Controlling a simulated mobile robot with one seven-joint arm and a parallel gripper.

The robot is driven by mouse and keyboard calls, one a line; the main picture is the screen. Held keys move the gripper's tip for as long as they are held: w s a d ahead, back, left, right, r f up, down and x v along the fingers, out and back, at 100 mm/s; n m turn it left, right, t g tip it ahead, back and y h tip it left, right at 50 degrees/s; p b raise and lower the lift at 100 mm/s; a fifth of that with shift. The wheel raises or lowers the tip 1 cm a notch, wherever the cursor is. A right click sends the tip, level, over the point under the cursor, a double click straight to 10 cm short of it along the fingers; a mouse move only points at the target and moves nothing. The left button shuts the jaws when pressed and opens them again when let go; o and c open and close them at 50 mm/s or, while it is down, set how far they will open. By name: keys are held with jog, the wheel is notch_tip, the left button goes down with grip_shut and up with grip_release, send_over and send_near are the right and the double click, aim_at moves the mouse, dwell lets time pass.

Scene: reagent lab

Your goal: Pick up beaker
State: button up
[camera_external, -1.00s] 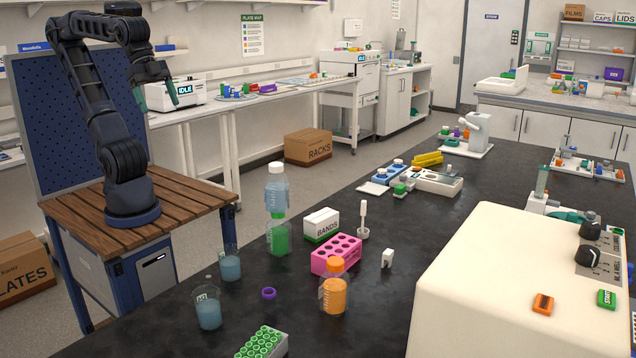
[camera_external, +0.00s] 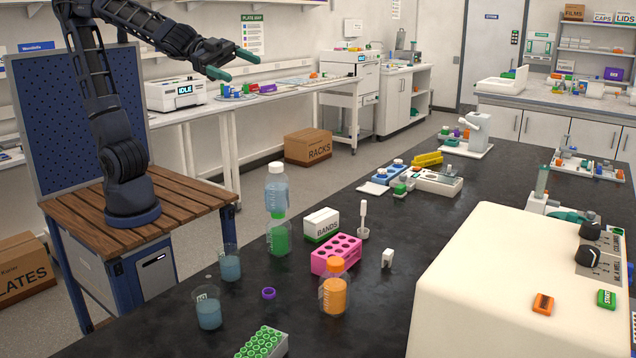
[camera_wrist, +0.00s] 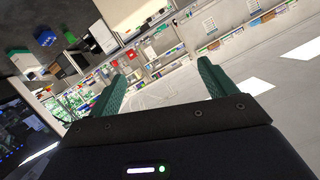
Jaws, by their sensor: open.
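Two clear beakers with blue liquid stand upright near the left edge of the black bench in the external view: a front beaker (camera_external: 208,310) and a rear beaker (camera_external: 230,265). My gripper (camera_external: 236,64) has green fingers, open and empty. It is high up at the upper left, well above and behind the beakers. In the wrist view my gripper (camera_wrist: 160,85) shows its two fingers spread apart with nothing between them. I cannot make out the beakers in the wrist view.
Around the beakers on the bench are a blue-and-green bottle stack (camera_external: 278,222), a purple ring (camera_external: 268,293), a green tube rack (camera_external: 262,342), an orange bottle (camera_external: 335,290), a pink rack (camera_external: 336,255) and a BANDS box (camera_external: 321,225). A large cream machine (camera_external: 500,270) fills the right.

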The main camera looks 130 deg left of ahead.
jog(key=w+d+m+t+h, duration=0.1)
jog(key=w+d+m+h, duration=0.1)
jog(key=w+m+h, duration=0.15)
jog(key=m+g+h, duration=0.7)
jog(key=g+h, duration=0.2)
jog(key=h, duration=0.3)
send_over(224, 258)
jog(key=f+v, duration=0.1)
jog(key=v, duration=0.3)
notch_tip(224, 258, down, 9)
jog(key=shift+g, duration=0.3)
notch_tip(224, 258, down, 37)
jog(key=shift+s+a+r, duration=0.1)
jog(key=shift+a, duration=0.05)
jog(key=shift+x, duration=1.15)
jog(key=shift+d, duration=0.3)
jog(key=shift+c, duration=0.2)
